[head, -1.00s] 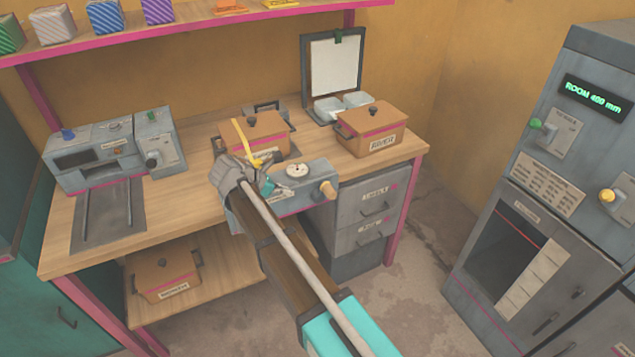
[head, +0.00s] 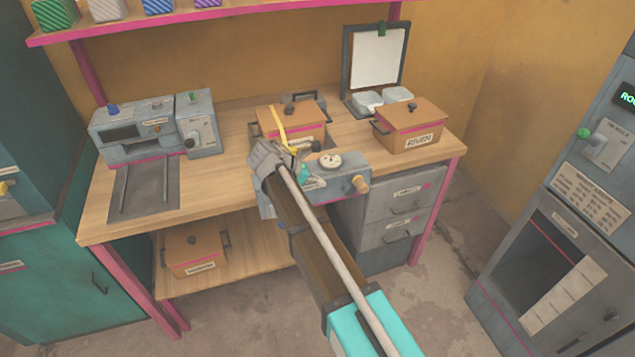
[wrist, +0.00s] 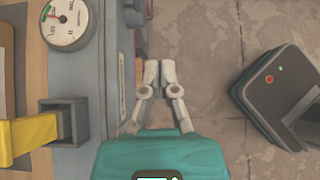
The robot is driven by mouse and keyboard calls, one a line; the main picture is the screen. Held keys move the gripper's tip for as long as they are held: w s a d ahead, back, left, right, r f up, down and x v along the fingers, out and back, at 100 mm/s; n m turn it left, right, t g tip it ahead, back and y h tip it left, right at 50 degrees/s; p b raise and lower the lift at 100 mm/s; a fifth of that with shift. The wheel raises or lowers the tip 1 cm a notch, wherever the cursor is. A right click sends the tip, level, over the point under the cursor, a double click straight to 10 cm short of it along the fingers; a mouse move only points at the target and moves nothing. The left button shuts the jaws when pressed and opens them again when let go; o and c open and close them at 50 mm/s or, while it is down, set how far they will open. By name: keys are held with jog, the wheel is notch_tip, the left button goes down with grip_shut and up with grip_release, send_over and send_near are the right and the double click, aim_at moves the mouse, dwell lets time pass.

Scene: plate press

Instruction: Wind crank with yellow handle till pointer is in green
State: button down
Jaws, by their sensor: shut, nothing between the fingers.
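A grey box-shaped device with a round white dial (head: 330,161) stands at the bench's front edge. The dial shows larger in the wrist view (wrist: 68,22), with a green band by its rim; I cannot clearly read the pointer. A yellow bar (head: 279,124) rises at the device's left. In the wrist view a yellow bar (wrist: 28,138) meets a grey square bracket. My gripper (wrist: 158,72) is shut and empty, beside the device and apart from the yellow bar. In the head view its fingers are hidden.
Brown lidded boxes stand behind the device (head: 290,124) and at the bench's right (head: 410,125). A grey machine (head: 155,130) stands at the left. A dark-topped bin (wrist: 280,90) stands on the floor at the right. Floor between it and the device is clear.

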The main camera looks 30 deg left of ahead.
aim_at(357, 185)
jog(key=shift+w+d+f+b, duration=0.85)
jog(key=shift+w+d, duration=0.25)
jog(key=shift+w, duration=0.15)
jog(key=shift+w+d+f+b, duration=0.75)
jog(key=shift+w+d+f, duration=0.15)
jog(key=shift+w+d, duration=0.35)
jog(key=shift+w+d+f+b, duration=0.85)
jog(key=shift+w+d, duration=0.15)
jog(key=shift+w, duration=0.3)
jog(key=shift+w, duration=0.1)
jog(key=shift+w+d+r, duration=0.1)
jog(key=shift+w+d, duration=0.55)
jog(key=shift+w, duration=0.05)
jog(key=shift+s+a, duration=0.1)
jog(key=p+v, duration=0.3)
jog(key=v, duration=0.2)
notch_tip(357, 185, up, 8)
jog(key=s+a+p, duration=0.1)
jog(key=p, duration=0.8)
jog(key=shift+s+a, duration=0.25)
jog(key=shift+s, duration=0.15)
